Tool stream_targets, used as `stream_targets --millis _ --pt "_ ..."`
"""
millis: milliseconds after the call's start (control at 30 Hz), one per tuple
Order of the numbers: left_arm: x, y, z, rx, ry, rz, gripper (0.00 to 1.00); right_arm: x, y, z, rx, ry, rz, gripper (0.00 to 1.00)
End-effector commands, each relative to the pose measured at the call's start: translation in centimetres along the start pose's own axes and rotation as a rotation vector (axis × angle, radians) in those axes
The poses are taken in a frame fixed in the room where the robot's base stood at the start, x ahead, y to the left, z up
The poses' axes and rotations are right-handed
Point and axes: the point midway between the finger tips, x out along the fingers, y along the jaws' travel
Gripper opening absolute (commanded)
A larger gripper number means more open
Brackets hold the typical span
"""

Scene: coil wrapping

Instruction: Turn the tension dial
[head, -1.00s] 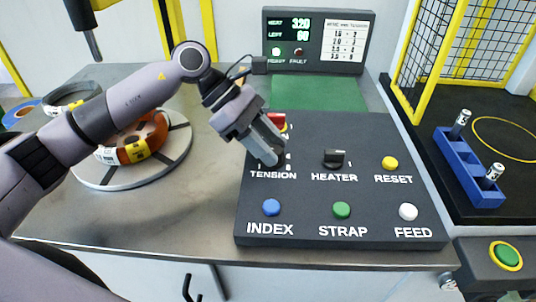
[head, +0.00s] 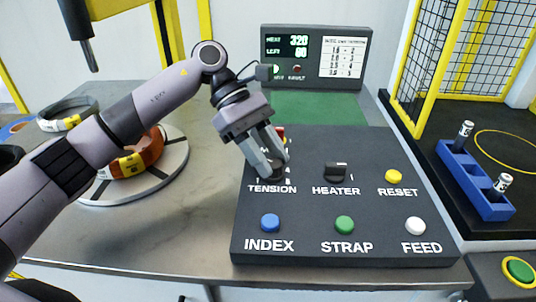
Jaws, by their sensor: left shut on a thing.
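The black tension dial (head: 272,172) sits above the TENSION label at the left of the dark control panel (head: 310,195). My left gripper (head: 271,167) reaches down from the upper left and is shut on the dial, its fingers hiding most of it and part of the scale beside it. The dial's pointer setting cannot be read. My right gripper is not in view.
The black heater dial (head: 335,172) and yellow reset button (head: 394,176) are to the right. Blue, green and white buttons line the front. A display (head: 315,57) stands behind. An orange coil (head: 138,156) lies on a turntable (head: 176,163) at left.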

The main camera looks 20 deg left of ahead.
Motion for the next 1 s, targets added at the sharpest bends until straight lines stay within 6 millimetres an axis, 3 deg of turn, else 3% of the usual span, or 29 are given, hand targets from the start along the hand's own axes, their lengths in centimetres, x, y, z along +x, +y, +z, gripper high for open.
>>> stream_targets --millis 133,167,200,233,567,1000 --pt "0.1 0.0 -0.1 -0.001 0.003 -0.001 0.07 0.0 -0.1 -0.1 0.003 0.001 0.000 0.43" --pt "0.1 0.0 -0.1 -0.001 0.003 -0.001 0.44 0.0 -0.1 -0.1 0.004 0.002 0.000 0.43" --pt "0.1 0.0 -0.1 -0.002 0.003 -0.001 0.57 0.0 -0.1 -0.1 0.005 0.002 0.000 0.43" --pt "0.1 0.0 -0.1 -0.002 0.003 -0.001 0.63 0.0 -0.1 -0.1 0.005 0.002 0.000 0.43" --pt "-0.3 0.0 -0.1 -0.002 0.002 0.001 0.63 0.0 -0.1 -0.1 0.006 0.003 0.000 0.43" --pt "-6.4 0.0 -0.1 -0.002 0.003 0.002 0.63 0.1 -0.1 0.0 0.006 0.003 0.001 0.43"
